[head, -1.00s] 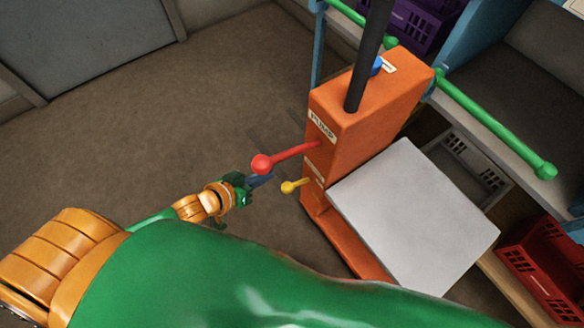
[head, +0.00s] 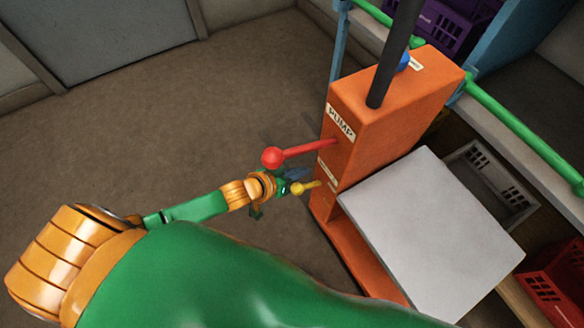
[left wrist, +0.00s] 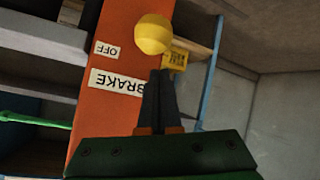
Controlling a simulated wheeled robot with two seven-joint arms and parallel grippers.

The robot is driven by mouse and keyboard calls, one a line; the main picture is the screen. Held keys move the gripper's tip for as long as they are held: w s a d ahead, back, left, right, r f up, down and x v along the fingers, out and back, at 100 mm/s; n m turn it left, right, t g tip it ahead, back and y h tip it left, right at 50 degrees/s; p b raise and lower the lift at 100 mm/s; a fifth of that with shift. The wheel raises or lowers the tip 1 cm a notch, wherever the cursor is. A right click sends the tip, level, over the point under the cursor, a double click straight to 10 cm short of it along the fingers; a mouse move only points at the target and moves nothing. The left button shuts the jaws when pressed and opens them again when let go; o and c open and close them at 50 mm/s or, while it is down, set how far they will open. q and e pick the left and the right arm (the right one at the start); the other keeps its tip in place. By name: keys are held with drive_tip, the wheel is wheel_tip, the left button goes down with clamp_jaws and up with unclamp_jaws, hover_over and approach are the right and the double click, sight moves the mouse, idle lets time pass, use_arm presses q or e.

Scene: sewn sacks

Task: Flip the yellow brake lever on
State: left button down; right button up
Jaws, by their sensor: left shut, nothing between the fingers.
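The yellow brake lever (head: 305,187) sticks out from the left face of the orange pump unit (head: 365,130), below a red-knobbed lever (head: 290,154). In the left wrist view its round yellow knob (left wrist: 153,34) is just beyond the fingertips, with a BRAKE label (left wrist: 117,83) and an OFF label (left wrist: 107,50) on the orange face. A yellow label partly shows behind the knob. My left gripper (head: 289,174) is shut and empty, close beside the yellow lever. Its dark fingers (left wrist: 160,85) are together in the wrist view; I cannot tell whether they touch the knob. My right gripper is not in view.
A grey platform (head: 432,235) juts from the orange unit on the right. Shelving with green rails (head: 515,125), a grey crate (head: 490,185), a purple crate (head: 440,25) and a red crate (head: 555,285) stands behind. The floor at left is clear.

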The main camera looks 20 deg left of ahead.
use_arm(q)
drive_tip(key=shift+s+f, duration=0.3)
drive_tip(key=shift+s, duration=0.3)
drive_tip(key=shift+s+a+f, duration=0.1)
drive_tip(key=shift+s+f, duration=0.1)
drive_tip(key=shift+s, duration=0.25)
